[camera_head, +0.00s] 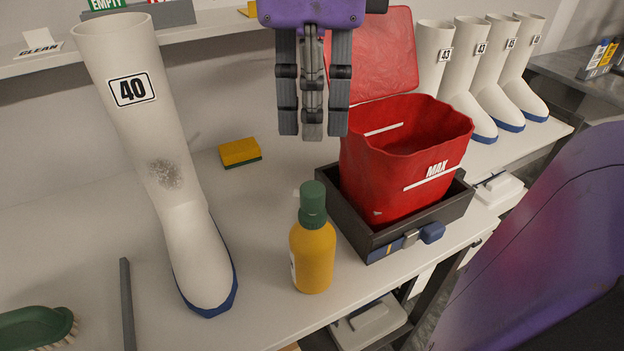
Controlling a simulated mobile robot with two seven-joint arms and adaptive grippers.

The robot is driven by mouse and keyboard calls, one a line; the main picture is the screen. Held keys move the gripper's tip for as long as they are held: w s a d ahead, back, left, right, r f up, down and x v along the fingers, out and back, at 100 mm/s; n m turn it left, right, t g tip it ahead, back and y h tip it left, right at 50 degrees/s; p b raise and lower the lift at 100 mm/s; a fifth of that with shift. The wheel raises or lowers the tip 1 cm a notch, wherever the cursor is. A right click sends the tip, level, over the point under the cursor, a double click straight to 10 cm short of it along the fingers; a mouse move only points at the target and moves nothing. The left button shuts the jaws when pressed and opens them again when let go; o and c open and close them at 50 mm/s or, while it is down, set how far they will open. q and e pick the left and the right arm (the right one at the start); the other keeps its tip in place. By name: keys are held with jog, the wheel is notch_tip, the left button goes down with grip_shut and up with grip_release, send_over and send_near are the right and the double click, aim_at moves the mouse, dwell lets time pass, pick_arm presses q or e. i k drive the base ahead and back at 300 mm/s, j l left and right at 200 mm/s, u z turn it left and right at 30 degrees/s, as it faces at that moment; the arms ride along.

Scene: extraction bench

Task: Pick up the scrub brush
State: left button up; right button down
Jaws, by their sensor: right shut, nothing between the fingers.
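The scrub brush (36,329) has a green back and pale bristles. It lies on the bench at the lower left, partly cut off by the picture's edge. My right gripper (313,130) hangs fingers down at the top middle, above the bench and left of the red bag. It is shut and empty, well apart from the brush. My left gripper is not in view.
A red bag (400,160) sits in a dark tray (365,240). A sponge (240,152) lies behind. Several boots (465,80) stand far right.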

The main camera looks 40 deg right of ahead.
aim_at(31, 328)
jog(key=k, duration=1)
